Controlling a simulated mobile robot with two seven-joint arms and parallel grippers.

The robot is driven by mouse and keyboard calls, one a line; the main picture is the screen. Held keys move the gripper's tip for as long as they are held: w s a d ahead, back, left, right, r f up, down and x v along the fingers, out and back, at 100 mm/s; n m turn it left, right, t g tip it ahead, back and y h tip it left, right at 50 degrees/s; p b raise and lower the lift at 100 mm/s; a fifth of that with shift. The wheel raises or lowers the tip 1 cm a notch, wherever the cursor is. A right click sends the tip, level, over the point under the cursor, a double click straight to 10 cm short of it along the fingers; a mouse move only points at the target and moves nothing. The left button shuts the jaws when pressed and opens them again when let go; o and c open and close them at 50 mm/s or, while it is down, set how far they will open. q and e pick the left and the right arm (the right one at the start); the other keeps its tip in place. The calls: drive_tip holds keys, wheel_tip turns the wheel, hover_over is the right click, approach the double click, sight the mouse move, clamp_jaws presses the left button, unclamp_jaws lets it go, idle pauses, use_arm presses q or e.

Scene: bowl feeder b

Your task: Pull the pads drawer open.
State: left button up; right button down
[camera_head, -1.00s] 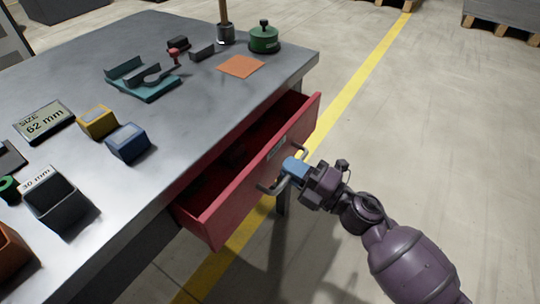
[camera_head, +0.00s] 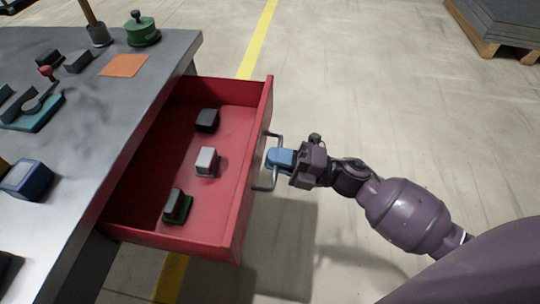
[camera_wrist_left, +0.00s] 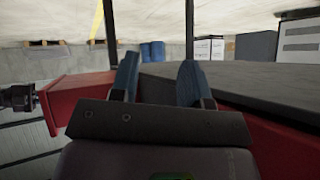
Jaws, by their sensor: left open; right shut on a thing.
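The red pads drawer (camera_head: 247,190) stands pulled well out of the grey table in the head view. Its inside shows a black block (camera_head: 207,120), a light grey block (camera_head: 206,161) and a dark block with a green base (camera_head: 177,206). My right gripper (camera_head: 272,159), with blue fingertips, is shut on the drawer's metal handle (camera_head: 275,139) at the front face. My left gripper (camera_wrist_left: 158,80) shows only in the left wrist view, its two blue fingers apart with nothing between them. Red drawer wall (camera_wrist_left: 80,92) also shows there, beyond the left finger.
The grey table (camera_head: 75,150) holds a green round pot (camera_head: 141,30), an orange sheet (camera_head: 124,65), a teal fixture (camera_head: 35,112) and a blue box (camera_head: 28,179). A pallet (camera_head: 497,38) stands at the far right. The floor right of the drawer is clear.

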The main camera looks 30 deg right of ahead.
drive_tip(key=c, duration=1.2)
unclamp_jaws()
use_arm(q)
drive_tip(key=shift+s+a+p, duration=0.15)
drive_tip(key=shift+s+p, duration=0.2)
drive_tip(key=shift+p, duration=0.1)
use_arm(e)
drive_tip(key=shift+v, duration=5.4)
use_arm(q)
drive_tip(key=shift+w+r, duration=0.15)
drive_tip(key=shift+w, duration=0.15)
drive_tip(key=shift+w+d, duration=0.1)
drive_tip(key=shift+d, duration=0.1)
